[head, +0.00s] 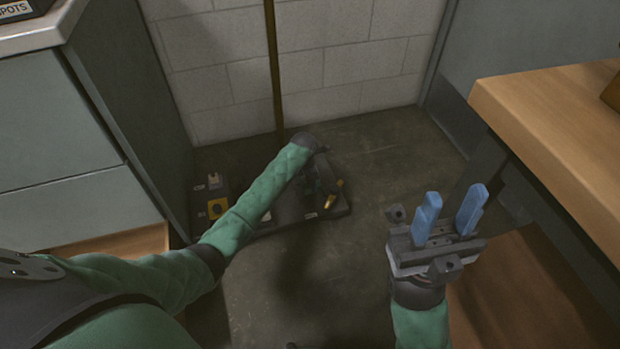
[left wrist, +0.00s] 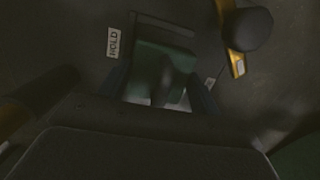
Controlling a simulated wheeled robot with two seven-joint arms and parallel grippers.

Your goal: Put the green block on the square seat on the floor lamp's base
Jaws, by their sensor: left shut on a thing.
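The floor lamp's base (head: 285,222) is a dark low plate on the floor by the wall, partly hidden by my left arm. My left gripper (head: 318,186) is low over its right part, dark and hard to make out. In the left wrist view the green block (left wrist: 163,68) is between the fingers of my left gripper, which is shut on it. A dark raised edge, perhaps the square seat, shows just beyond the block; I cannot tell whether the block rests in it. My right gripper (head: 452,207), with blue fingers, is open and empty, away from the base.
A thin pole (head: 273,65) rises at the back of the base. A yellow part (head: 217,208) sits at the base's left and a yellow lever (head: 334,192) at its right. A "HOLD" label (left wrist: 114,42) lies near the block. A wooden table (head: 560,115) stands right; cabinets (head: 55,130) stand left.

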